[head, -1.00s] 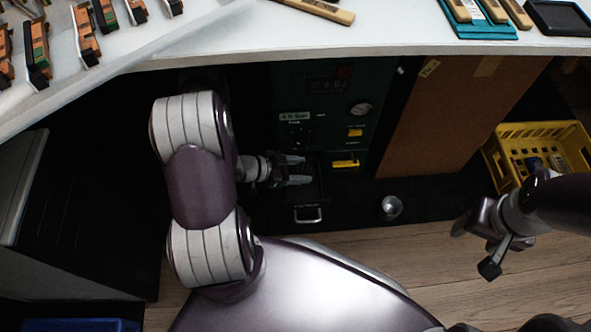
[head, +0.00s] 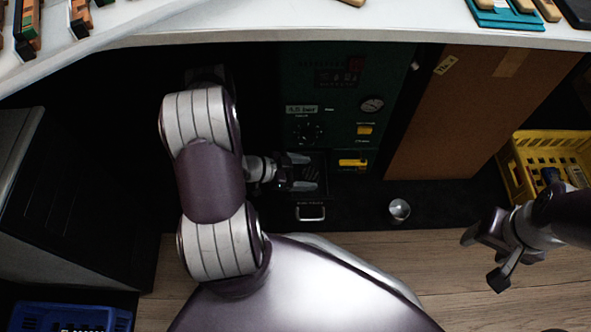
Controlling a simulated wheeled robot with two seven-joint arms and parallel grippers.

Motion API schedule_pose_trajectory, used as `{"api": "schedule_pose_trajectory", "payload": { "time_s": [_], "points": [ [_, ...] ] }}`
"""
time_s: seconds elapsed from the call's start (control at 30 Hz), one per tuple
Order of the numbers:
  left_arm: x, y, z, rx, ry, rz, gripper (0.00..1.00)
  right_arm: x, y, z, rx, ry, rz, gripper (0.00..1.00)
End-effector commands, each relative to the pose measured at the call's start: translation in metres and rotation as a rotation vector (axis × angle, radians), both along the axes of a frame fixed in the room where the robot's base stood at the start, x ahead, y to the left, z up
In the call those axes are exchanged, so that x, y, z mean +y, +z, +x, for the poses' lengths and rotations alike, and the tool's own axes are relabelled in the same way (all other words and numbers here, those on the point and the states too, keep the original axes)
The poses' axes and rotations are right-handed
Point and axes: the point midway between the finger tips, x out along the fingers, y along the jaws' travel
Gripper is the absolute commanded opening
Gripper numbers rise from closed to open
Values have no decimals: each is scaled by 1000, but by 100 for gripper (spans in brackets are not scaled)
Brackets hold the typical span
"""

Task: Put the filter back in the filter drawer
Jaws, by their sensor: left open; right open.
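The filter drawer (head: 311,206) is pulled out at the bottom of the dark green machine, its metal handle toward me. My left gripper (head: 306,172) is open over the drawer, its two fingers apart. Dark ribbed slats (head: 312,168) show between and beyond the fingers; I cannot tell whether they are the filter or the drawer's inside. A small silver round piece (head: 399,210) stands on the black surface right of the drawer, apart from both grippers; I cannot tell what it is. My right gripper (head: 484,262) is open and empty over the wood floor.
The green machine (head: 340,95) has a gauge, a dial and yellow labels. A brown board (head: 455,120) leans right of it. A yellow crate (head: 515,180) with items stands at far right, a blue crate (head: 70,316) at bottom left. The white bench top (head: 330,28) overhangs above.

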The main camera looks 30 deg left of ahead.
Motion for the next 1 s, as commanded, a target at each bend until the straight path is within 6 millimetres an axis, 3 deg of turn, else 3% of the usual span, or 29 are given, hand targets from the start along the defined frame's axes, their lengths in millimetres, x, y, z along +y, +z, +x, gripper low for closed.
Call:
{"api": "schedule_pose_trajectory", "payload": {
  "time_s": [0.4, 0.6, 1.0],
  "points": [
    [61, 52, -55, -1, 8, 0, 81, 0, 61, 0, -1, 0, 0, 62],
    [75, 58, -70, 0, 2, 0, 81, 0, 68, 0, 0, 0, 0, 62],
    [77, 57, -71, 0, 1, 0, 81, 0, 67, 0, 0, 0, 0, 62]
  ]
}}
